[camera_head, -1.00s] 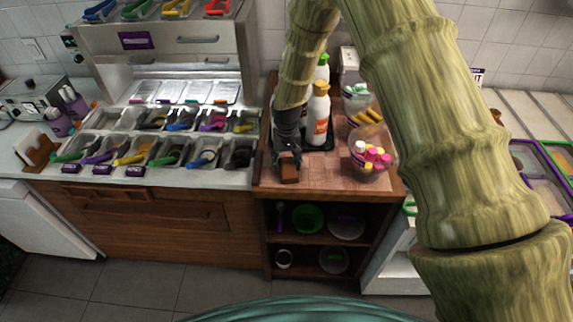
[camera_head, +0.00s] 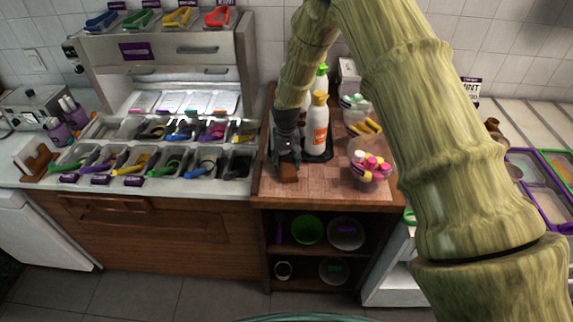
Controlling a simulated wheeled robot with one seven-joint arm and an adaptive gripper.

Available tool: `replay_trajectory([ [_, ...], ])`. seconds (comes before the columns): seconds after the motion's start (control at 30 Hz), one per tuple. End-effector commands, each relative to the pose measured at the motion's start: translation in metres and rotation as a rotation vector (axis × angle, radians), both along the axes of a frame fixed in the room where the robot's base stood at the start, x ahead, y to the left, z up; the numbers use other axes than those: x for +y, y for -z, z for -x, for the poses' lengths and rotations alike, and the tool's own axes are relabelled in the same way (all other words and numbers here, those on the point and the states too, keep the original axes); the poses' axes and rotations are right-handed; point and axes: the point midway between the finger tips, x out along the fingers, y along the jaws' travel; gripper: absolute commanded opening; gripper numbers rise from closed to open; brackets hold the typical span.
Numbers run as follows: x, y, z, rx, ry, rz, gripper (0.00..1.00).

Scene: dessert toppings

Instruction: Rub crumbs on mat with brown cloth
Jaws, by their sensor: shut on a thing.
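My gripper (camera_head: 287,172) points down over the wooden counter section and is shut on a small brown cloth (camera_head: 288,178). The cloth is bunched at the fingertips, low over the pinkish, tile-patterned mat (camera_head: 318,187). It appears to touch the mat or hang just above it; I cannot tell which. Crumbs are too small to make out. My arm hides part of the counter behind the gripper.
A white bottle with an orange label (camera_head: 317,128) stands on a dark tray right of my gripper. A container of pink and yellow items (camera_head: 370,168) stands at the right. Topping bins (camera_head: 150,160) lie to the left. The front of the mat is clear.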

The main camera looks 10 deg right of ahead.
Motion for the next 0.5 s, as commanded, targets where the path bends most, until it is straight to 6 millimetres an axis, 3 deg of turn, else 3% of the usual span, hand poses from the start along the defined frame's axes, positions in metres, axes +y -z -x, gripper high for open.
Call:
replay_trajectory([
  [0.03,-0.004,-0.004,-0.013,-0.023,-0.002,0.002,0.23],
  [0.13,-0.006,-0.006,-0.021,-0.029,-0.003,0.002,0.23],
  [0.5,-0.012,-0.011,-0.025,-0.035,-0.002,0.007,0.23],
])
